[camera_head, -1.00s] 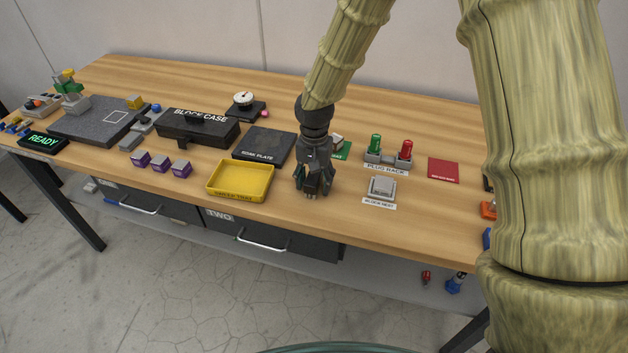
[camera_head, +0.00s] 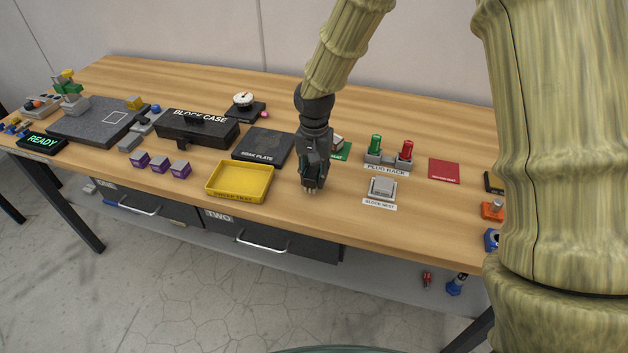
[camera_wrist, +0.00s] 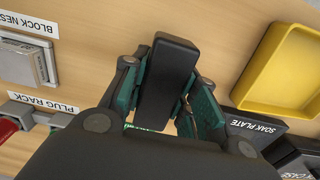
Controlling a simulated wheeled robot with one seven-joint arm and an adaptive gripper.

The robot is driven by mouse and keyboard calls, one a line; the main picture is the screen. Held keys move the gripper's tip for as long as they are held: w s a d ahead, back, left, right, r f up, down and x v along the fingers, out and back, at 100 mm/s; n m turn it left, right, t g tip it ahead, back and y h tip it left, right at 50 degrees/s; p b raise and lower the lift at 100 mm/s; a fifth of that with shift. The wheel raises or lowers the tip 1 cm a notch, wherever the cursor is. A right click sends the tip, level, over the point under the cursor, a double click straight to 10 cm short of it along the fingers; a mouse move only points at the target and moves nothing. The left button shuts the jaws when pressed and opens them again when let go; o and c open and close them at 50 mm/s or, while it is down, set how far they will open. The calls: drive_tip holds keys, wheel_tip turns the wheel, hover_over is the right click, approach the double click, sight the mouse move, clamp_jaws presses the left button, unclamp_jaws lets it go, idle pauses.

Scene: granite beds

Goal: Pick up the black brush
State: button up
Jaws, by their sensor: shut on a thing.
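My gripper (camera_head: 311,183) is low over the table between the yellow tray and the block nest, pointing down. In the wrist view its fingers are closed on the black brush (camera_wrist: 167,75), a dark block-shaped body lying between the two green-lined pads. In the head view the brush is mostly hidden by the fingers. I cannot tell whether the brush touches the table.
The yellow tray (camera_head: 212,189) stands just left of my gripper, and the block nest (camera_head: 382,189) to the right. Behind are the dark soak plate (camera_head: 262,146) and the plug rack (camera_head: 372,160) with a green and a red plug. Bare wood lies in front, up to the table edge (camera_head: 330,236).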

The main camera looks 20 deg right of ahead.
drive_tip(key=s+a+r+b, duration=0.2)
drive_tip(key=s+a, duration=0.6)
drive_tip(key=s, duration=0.5)
drive_tip(key=shift+s+a+r+b, duration=0.15)
drive_tip(key=shift+s+r+b, duration=0.15)
drive_tip(key=shift+b, duration=0.25)
